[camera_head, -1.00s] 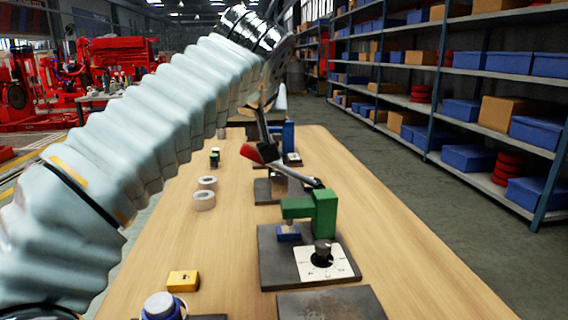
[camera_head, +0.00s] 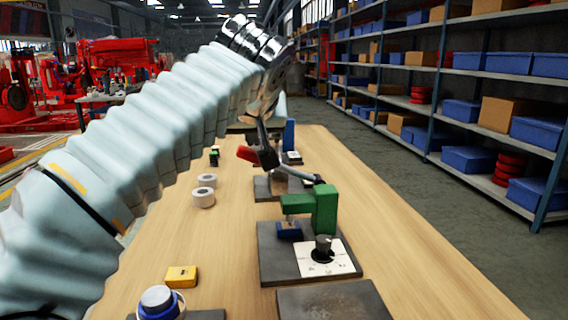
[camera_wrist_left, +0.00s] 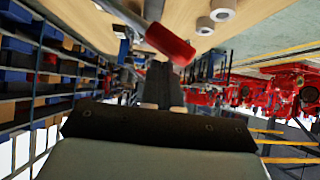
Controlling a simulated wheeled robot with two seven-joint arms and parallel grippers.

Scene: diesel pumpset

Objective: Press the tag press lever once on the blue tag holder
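A green tag press (camera_head: 325,208) stands on a dark base plate on the bench. Its lever runs up and left to a red handle (camera_head: 248,154). A small blue tag holder (camera_head: 289,230) sits under the press head. My left gripper (camera_head: 266,152) is at the lever beside the red handle, its dark fingers pointing down. In the left wrist view the fingers (camera_wrist_left: 162,75) look closed together, with the red handle (camera_wrist_left: 170,43) just beyond their tips. I see nothing between the fingers; whether they touch the lever is unclear. My right gripper is out of view.
A white dial plate with a black knob (camera_head: 323,245) is in front of the press. A yellow block (camera_head: 181,276) and white rings (camera_head: 204,197) lie to the left. A blue-posted fixture (camera_head: 289,135) stands behind. The bench's right side is clear.

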